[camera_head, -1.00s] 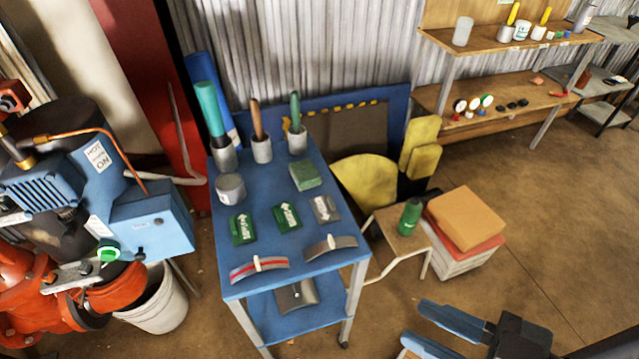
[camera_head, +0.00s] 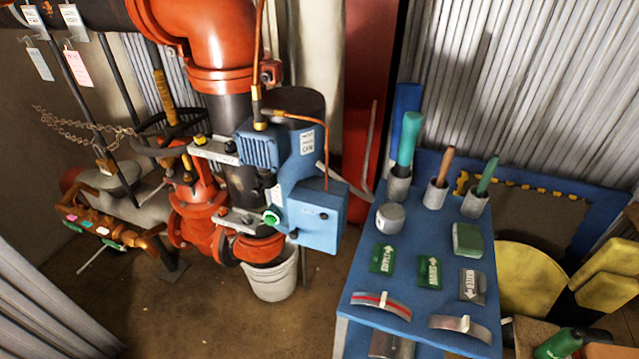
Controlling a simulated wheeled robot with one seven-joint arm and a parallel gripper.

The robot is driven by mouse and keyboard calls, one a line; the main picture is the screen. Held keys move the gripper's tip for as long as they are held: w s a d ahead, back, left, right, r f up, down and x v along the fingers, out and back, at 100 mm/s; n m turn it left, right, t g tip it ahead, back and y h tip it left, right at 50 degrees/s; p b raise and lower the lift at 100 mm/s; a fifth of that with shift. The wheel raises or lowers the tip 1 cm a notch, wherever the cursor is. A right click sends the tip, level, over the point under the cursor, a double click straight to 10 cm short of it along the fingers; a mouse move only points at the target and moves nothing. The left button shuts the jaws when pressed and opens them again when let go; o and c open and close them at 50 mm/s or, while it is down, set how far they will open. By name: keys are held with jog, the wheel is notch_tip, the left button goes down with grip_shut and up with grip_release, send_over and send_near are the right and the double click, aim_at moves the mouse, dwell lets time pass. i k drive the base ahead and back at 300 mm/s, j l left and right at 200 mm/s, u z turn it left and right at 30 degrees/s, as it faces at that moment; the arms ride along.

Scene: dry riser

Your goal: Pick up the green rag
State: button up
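A green folded block-like piece (camera_head: 467,239), which looks like the green rag, lies on the top of the blue cart (camera_head: 350,318) near its right edge. It sits in front of the holder with the green-handled tool and behind a grey arrow plate. Nothing covers it. My gripper is not in this view.
The cart also holds green arrow plates (camera_head: 382,258), a round grey tin (camera_head: 390,217), curved pieces (camera_head: 381,304) and handled tools in cups (camera_head: 405,145). Orange pipework with a blue box (camera_head: 315,215) and a white bucket (camera_head: 275,280) stand left. Floor (camera_head: 200,325) is bare at front left.

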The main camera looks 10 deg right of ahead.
aim_at(469, 242)
jog(key=k+l+u, duration=0.1)
jog(key=l, duration=0.3)
jog(key=k+l+u, duration=0.15)
jog(key=l, duration=0.25)
jog(key=k+l+u, duration=0.1)
jog(key=l, duration=0.3)
jog(key=k+l+u, duration=0.25)
jog(key=k+l, duration=0.2)
jog(key=l, duration=0.25)
